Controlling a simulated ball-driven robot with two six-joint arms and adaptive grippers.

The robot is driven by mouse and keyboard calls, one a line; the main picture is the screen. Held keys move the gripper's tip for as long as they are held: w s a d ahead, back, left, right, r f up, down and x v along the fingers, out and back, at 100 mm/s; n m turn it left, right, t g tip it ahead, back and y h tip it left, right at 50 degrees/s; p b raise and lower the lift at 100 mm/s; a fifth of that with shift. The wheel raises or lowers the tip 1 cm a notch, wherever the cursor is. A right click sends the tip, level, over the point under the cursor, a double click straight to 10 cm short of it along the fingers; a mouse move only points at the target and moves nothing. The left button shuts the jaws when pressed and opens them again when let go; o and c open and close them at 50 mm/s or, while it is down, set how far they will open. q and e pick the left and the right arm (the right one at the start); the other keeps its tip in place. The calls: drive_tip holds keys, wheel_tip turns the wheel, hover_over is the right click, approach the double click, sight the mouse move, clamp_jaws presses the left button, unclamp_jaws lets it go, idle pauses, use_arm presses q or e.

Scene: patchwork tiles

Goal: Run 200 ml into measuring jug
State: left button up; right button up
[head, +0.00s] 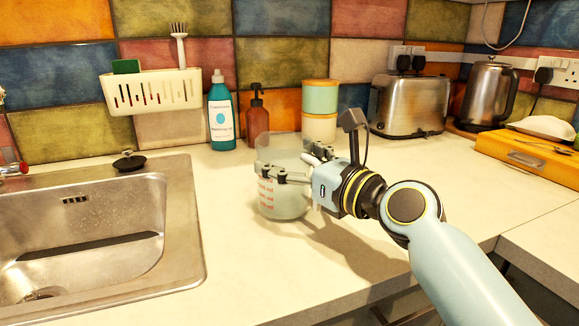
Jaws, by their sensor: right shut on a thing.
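The measuring jug (287,206) is clear with red markings on its side. It is upright, on or just above the counter to the right of the sink. My right gripper (285,172) comes in from the right and is shut on the jug, with its fingers at the upper part. I cannot make out any water in the jug. The sink (90,240) at the left looks empty. A red tap knob (24,168) shows at the left edge; the tap's spout is not in view. My left gripper is not in view.
A black plug (129,162) sits at the sink's back rim. Behind the jug stand a teal bottle (221,115), a brown pump bottle (257,115) and stacked canisters (320,98). A toaster (410,105) and kettle (484,95) stand right. The counter (240,265) in front is clear.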

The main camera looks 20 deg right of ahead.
wheel_tip(320, 180, up, 4)
drive_tip(key=shift+f+p, duration=0.25)
drive_tip(key=shift+p, duration=0.5)
drive_tip(key=s+d+r+p, duration=0.3)
drive_tip(key=s+r, duration=0.3)
drive_tip(key=s, duration=0.5)
drive_tip(key=shift+s+r+p, duration=0.15)
drive_tip(key=shift+r+p, duration=0.15)
drive_tip(key=shift+p, duration=0.35)
drive_tip(key=shift+f, duration=0.1)
